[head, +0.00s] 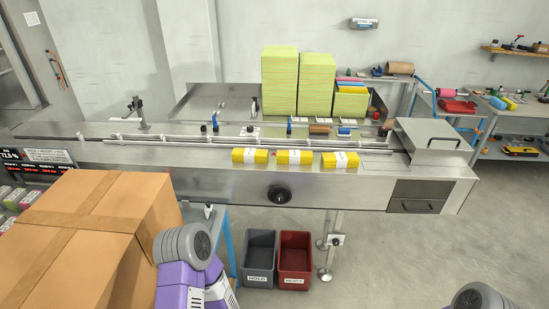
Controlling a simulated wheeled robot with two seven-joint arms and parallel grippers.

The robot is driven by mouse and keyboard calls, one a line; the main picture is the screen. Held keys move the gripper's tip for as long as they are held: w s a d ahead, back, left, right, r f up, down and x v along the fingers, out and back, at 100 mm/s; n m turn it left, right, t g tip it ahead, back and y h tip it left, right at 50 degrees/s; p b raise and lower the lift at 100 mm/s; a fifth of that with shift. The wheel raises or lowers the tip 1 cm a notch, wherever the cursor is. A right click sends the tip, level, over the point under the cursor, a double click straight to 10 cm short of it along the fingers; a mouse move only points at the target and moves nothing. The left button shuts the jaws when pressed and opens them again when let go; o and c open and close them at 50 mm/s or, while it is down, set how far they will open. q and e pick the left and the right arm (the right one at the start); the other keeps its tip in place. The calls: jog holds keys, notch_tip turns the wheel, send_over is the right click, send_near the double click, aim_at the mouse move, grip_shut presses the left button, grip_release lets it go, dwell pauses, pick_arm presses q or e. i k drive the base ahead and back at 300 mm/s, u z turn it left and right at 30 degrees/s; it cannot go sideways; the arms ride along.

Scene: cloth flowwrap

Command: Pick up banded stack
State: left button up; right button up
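Three yellow banded stacks, each with a white paper band around its middle, lie in a row on the front ledge of the steel flow-wrap machine: a left one (249,156), a middle one (294,157) and a right one (340,160). Small gaps separate them. Part of my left arm, purple with a grey joint, shows at the bottom, in front of the machine and right of a cardboard box. Only a grey joint of my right arm shows at the bottom right edge. Neither gripper is in view, and nothing is seen touching the stacks.
Tall yellow-green cloth piles (279,85) stand behind the rails. A large cardboard box (95,225) fills the lower left. A grey bin (259,258) and a red bin (295,260) stand on the floor below the machine. A black knob (279,194) protrudes from its front. Floor at right is clear.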

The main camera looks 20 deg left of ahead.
aim_at(252, 156)
jog(key=z, duration=1.05)
jog(key=i, duration=2.05)
jog(key=u, duration=3.6)
